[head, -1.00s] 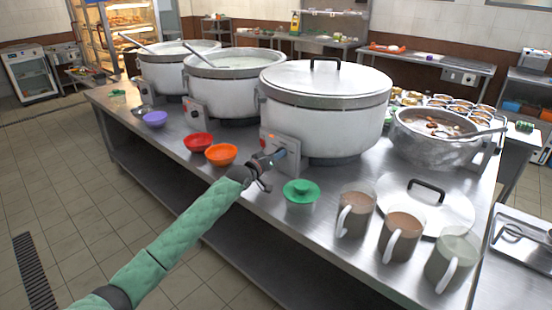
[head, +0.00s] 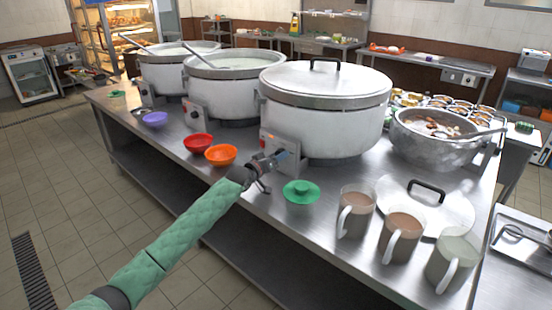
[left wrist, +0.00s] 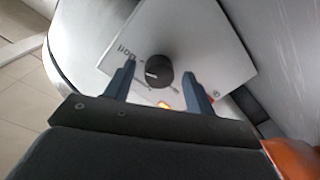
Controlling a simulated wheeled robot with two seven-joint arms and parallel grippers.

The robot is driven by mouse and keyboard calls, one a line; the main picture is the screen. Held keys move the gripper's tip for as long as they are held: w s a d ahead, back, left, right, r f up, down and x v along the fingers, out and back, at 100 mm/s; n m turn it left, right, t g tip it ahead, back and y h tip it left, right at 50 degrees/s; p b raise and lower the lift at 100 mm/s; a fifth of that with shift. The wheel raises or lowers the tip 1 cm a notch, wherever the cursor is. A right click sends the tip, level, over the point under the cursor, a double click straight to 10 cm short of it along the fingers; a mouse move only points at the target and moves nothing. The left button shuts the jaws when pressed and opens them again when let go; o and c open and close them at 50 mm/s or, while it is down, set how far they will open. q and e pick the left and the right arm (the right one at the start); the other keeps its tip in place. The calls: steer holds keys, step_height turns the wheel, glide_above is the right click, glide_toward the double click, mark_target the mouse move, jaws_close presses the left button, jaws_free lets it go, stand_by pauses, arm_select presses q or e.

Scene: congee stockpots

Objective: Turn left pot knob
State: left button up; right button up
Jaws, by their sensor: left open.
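My left gripper (head: 279,157) reaches in front of the control box (head: 286,147) of the nearest large pot (head: 325,110), which has a lid. The left wrist view shows my left gripper (left wrist: 159,76) open, its blue-grey fingers on either side of a round black knob (left wrist: 159,70). I see no clear contact between fingers and knob. The knob has a pale pointer mark, and an orange light (left wrist: 163,104) shows near it. The gripper hides this knob in the head view. The leftmost pot (head: 165,70) has its own control box (head: 144,92), far from the gripper. My right gripper is not in view.
The middle pot (head: 228,90) stands between the other two.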

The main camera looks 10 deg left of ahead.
arm_select(q)
steer(key=shift+s, duration=0.1)
steer(key=shift+s+a+f, duration=0.1)
steer(key=shift+s+a, duration=0.1)
steer(key=shift+s, duration=0.05)
steer(key=b+v, duration=0.1)
steer(key=v, duration=0.4)
steer(key=shift+s+a, duration=0.15)
steer(key=shift+s, duration=0.15)
steer(key=shift+s+a, duration=0.3)
steer(key=shift+s, duration=0.3)
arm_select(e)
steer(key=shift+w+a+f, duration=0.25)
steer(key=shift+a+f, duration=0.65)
